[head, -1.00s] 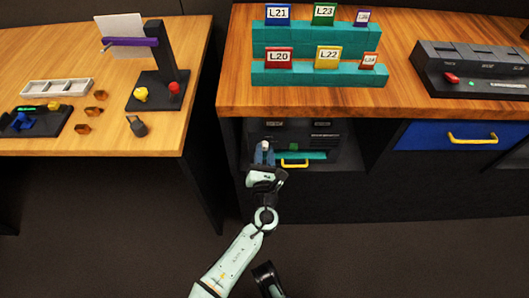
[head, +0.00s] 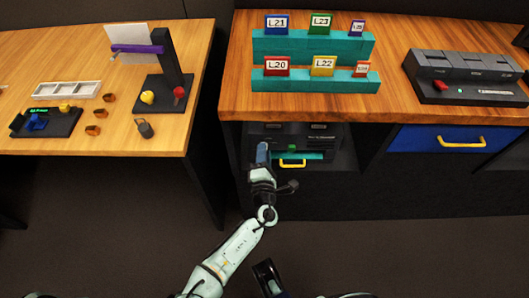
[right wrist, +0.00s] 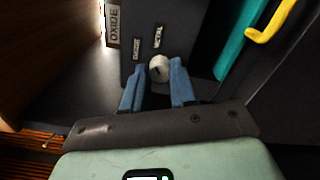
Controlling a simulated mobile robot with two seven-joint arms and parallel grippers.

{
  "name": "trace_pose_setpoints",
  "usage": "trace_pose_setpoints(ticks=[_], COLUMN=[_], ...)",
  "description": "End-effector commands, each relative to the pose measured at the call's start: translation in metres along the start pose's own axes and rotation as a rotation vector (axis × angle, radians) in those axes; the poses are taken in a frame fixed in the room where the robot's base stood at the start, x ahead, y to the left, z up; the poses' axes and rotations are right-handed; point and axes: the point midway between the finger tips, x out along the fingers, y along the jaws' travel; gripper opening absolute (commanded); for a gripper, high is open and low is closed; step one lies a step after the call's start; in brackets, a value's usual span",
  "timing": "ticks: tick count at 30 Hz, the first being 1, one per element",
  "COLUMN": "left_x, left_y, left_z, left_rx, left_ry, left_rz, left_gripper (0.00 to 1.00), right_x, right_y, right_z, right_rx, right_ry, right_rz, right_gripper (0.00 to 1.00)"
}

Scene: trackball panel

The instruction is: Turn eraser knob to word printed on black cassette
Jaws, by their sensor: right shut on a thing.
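My right gripper (head: 263,149) reaches into the recess under the wooden counter, at the dark eraser unit (head: 325,135). In the right wrist view, its two blue fingers (right wrist: 157,88) are shut on a round white knob (right wrist: 159,67), one on each side. The knob has a dark mark on its face and stands out from a dark panel. Small white labels (right wrist: 158,37) stand beyond it, too blurred to read. A larger label reading OXIDE (right wrist: 113,24) is at the upper left; I cannot tell whether it is on the black cassette. The head view hides the knob.
A yellow handle (head: 292,163) and teal part lie just right of the gripper. A blue drawer (head: 450,138) is further right. Coloured cartridges stand on teal racks (head: 315,82) above, beside a black slotted device (head: 470,75). A left table (head: 100,140) holds small parts.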

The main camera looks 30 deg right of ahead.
Motion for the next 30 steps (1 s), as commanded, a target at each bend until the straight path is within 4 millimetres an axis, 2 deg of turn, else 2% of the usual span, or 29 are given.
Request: trace_pose_setpoints(ticks=[18, 30], left_x=[-0.024, -0.031], left_y=[0.008, 0.01], left_z=[0.029, 0.038], left_rx=[0.007, 0.009], left_ry=[-0.09, -0.117], left_rz=[0.006, 0.007], left_gripper=[0.43, 0.43], right_x=[0.001, 0.001], right_y=[0.002, 0.001], right_z=[0.001, 0.0], right_rx=[0.544, 0.708], right_ry=[-0.001, 0.0], right_rz=[0.003, 0.004], right_gripper=[0.0, 0.0])
